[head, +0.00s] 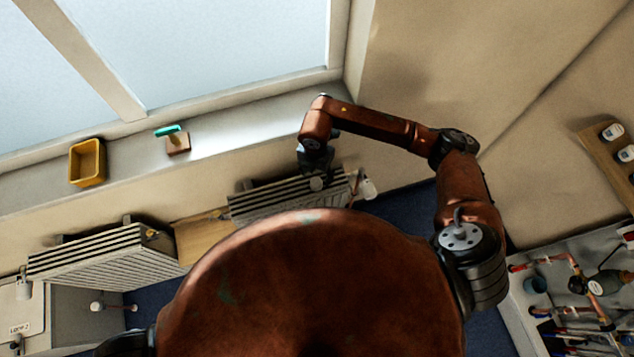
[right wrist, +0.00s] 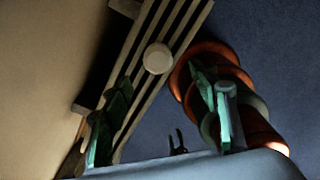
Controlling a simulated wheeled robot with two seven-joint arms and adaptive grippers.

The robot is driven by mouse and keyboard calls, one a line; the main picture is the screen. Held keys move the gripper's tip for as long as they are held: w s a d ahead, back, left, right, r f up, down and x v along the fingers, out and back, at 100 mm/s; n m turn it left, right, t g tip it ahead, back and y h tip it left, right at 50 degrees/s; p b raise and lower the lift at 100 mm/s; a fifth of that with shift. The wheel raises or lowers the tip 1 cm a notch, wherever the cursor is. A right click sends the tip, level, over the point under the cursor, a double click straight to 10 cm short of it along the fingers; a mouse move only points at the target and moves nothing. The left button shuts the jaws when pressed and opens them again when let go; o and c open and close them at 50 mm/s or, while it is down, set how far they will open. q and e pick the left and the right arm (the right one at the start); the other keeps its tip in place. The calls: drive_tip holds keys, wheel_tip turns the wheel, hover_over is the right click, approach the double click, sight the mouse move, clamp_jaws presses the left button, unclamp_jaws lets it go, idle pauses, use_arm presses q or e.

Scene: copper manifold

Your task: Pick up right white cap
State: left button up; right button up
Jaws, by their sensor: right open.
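A round white cap (right wrist: 158,58) lies against the slats of the right radiator (right wrist: 170,25) in the right wrist view. The cap looks untouched; the exact distance is hard to tell. My left gripper is out of view.
A white fitting (head: 368,188) is at the radiator's right end. A second radiator (head: 105,257) stands to the left. The windowsill (head: 235,130) holds a yellow box (head: 87,163) and a green-topped tool (head: 172,138). A pipework bench (head: 540,315) is at lower right.

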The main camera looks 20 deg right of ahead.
sight(316, 182)
drive_tip(key=f, duration=0.2)
drive_tip(key=f+p, duration=0.1)
drive_tip(key=f, duration=0.3)
drive_tip(key=shift+w+d+f, duration=0.1)
drive_tip(key=shift+w+f, duration=0.1)
drive_tip(key=shift+w, duration=0.05)
drive_tip(key=shift+c, duration=0.6)
drive_tip(key=c, duration=0.9)
drive_tip(key=shift+r, duration=0.1)
